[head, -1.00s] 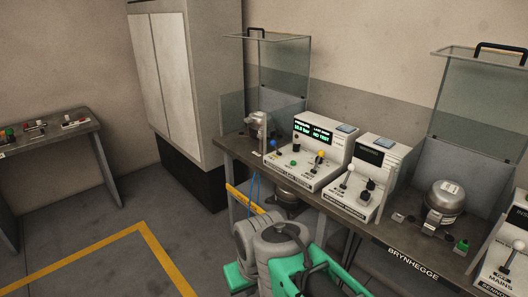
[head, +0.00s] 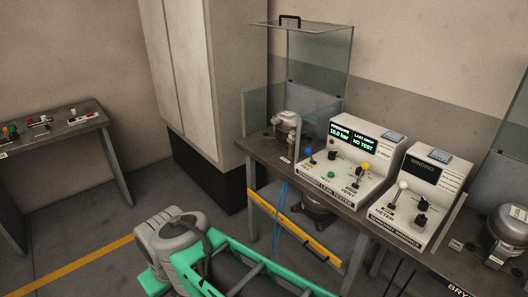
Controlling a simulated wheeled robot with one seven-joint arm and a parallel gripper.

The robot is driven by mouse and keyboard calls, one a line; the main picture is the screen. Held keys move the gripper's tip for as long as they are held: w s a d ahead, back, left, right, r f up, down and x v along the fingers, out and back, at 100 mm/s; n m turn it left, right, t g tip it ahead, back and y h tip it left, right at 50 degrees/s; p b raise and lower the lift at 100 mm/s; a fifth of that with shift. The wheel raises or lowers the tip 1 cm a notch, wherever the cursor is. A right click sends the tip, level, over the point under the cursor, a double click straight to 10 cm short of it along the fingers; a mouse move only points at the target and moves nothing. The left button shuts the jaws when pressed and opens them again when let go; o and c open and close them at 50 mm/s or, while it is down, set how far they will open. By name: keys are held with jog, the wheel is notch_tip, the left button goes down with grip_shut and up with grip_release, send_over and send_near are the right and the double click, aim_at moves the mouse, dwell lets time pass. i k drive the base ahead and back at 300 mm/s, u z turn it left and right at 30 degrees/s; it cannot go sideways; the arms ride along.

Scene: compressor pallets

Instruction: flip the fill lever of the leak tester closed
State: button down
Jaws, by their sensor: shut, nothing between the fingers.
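The leak tester (head: 338,165) is a white console on the bench, with a lit display that reads about 10.0 bar and NO TEST. On its sloped front, a blue-knobbed lever (head: 308,154) stands at the left; it looks like the fill lever, with its small label hard to read. A yellow-knobbed lever (head: 365,168) stands at the right by the vent label. A black knob (head: 332,155) and a green button (head: 331,174) sit between them. My gripper cannot be made out.
A second white console (head: 418,200) with a white-knobbed lever stands right of the tester. A clear guard box (head: 310,60) with a metal compressor (head: 287,124) is at the left. A yellow rail (head: 290,228) and blue hose (head: 279,215) are below the bench. Floor is free at left.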

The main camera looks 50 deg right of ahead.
aim_at(308, 151)
jog(key=z, duration=0.1)
jog(key=i, duration=1.15)
jog(key=z, duration=0.4)
